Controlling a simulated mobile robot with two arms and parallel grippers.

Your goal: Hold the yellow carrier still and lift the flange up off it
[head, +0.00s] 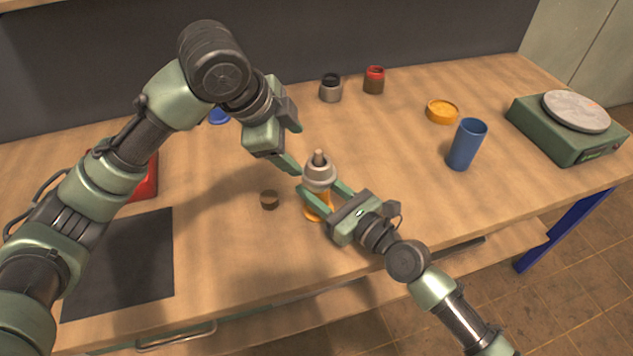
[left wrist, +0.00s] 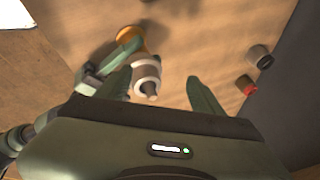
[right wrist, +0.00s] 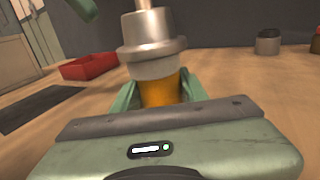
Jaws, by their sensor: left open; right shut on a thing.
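The yellow carrier (head: 318,209) stands upright on the wooden table near its front edge. The grey stepped flange (head: 319,174) sits on top of it, with a narrow stem pointing up. My right gripper (head: 323,190) is shut on the carrier just below the flange; the right wrist view shows the carrier (right wrist: 160,92) between its fingers. My left gripper (head: 298,148) is open and empty, above and to the left of the flange. In the left wrist view the flange (left wrist: 147,75) appears between and beyond the open fingers, closer to the left finger. I see no contact.
A dark mat (head: 125,262) and red bin (head: 145,178) are further left. Two jars stand behind. A blue cup (head: 466,145), yellow dish (head: 442,111) and green scale (head: 566,134) are right.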

